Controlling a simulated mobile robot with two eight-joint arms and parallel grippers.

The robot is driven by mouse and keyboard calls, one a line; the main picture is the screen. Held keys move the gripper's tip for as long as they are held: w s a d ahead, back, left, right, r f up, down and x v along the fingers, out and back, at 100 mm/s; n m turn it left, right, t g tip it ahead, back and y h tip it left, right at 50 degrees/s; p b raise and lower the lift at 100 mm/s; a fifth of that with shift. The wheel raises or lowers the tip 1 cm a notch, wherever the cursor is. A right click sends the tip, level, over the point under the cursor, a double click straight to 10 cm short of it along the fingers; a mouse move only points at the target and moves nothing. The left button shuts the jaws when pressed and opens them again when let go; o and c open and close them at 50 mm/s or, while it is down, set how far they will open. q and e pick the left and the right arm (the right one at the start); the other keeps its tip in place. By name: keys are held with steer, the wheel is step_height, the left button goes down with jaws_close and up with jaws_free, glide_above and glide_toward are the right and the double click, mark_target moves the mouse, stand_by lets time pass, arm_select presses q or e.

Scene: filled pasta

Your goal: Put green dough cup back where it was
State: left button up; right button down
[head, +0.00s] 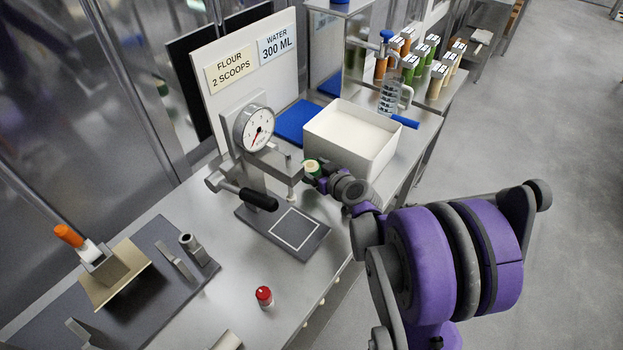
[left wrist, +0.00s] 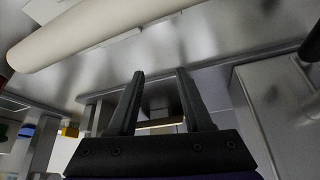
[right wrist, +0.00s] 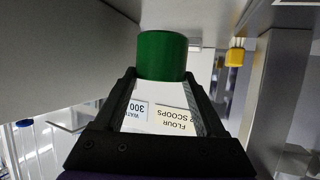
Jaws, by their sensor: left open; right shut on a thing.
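The green dough cup (right wrist: 162,55) is between the fingertips of my right gripper (right wrist: 160,78), which is shut on it. In the head view the cup (head: 312,166) shows a pale top and is in the air beside the press arm, in front of the white bin. My left gripper (left wrist: 160,76) is open with nothing between its fingers; it is outside the head view.
The press with a dial (head: 254,128) and a black handle stands left of my right gripper. A white bin (head: 345,140) and a blue-handled metal tool (head: 390,97) lie between it and the cup group. The floor at right is clear.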

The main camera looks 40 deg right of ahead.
arm_select(q)
steer(key=shift+f+b, duration=0.4)
steer(key=shift+f, duration=0.15)
arm_select(e)
steer(key=shift+w+f, duration=0.15)
steer(key=shift+f, duration=1.9)
arm_select(q)
steer(key=shift+f, duration=0.1)
arm_select(e)
steer(key=shift+f, duration=0.1)
arm_select(q)
steer(key=shift+f, duration=0.1)
arm_select(e)
steer(key=shift+c, duration=1.9)
jaws_free()
steer(key=shift+w+f, duration=0.1)
steer(key=o, duration=0.4)
arm_select(q)
steer(key=shift+r, duration=0.25)
arm_select(e)
steer(key=shift+s+r, duration=0.3)
steer(key=shift+r, duration=0.05)
arm_select(q)
steer(key=shift+w+r+p, duration=0.2)
steer(key=shift+r+p, duration=0.25)
steer(key=shift+r, duration=0.1)
arm_select(e)
steer(key=v, duration=1.1)
steer(key=shift+s+a+r, duration=0.1)
steer(key=shift+s+a, duration=0.05)
